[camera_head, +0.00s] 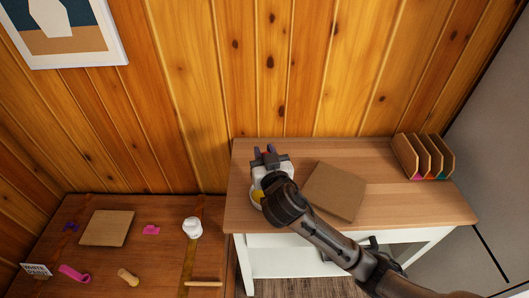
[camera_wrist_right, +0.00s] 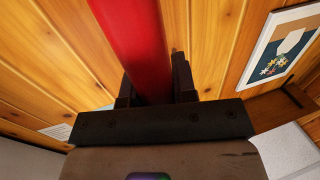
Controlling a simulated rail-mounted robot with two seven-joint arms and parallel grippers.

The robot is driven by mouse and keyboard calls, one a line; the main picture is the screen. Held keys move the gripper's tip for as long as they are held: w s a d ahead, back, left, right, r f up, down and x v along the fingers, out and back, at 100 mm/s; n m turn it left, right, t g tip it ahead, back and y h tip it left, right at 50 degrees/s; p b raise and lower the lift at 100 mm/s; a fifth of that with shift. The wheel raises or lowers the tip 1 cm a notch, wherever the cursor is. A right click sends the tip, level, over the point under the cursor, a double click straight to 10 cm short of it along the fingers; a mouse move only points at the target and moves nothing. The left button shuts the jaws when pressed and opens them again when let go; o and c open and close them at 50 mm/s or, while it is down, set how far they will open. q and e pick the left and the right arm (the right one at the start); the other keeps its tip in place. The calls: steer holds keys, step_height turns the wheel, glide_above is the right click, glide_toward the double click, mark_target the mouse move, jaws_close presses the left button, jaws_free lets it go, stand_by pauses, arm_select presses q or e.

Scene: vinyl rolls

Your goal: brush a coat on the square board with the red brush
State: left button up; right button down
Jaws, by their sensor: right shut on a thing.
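The square board (camera_head: 336,190) is brown and lies flat, slightly turned, on the wooden desk. My right gripper (camera_head: 268,155) is over the left part of the desk, left of the board. In the right wrist view my right gripper (camera_wrist_right: 155,85) is shut on the red brush, whose red handle (camera_wrist_right: 135,45) runs up out of the picture. The brush's bristles are not seen. In the head view the arm and gripper hide nearly all of the brush. My left gripper is not in view.
A yellow-and-white item (camera_head: 257,197) is partly hidden under my right wrist. A file rack (camera_head: 422,158) stands at the desk's right. A lower table at left holds another square board (camera_head: 106,228), a white item (camera_head: 192,228) and several small tools. The wall is close behind.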

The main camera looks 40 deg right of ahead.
steer(key=shift+f, duration=0.15)
steer(key=shift+f+b, duration=1.1)
steer(key=shift+f, duration=0.1)
steer(key=shift+f+b, duration=0.65)
steer(key=shift+f, duration=0.2)
steer(key=shift+r, duration=0.1)
stand_by(0.5)
steer(key=shift+r, duration=0.1)
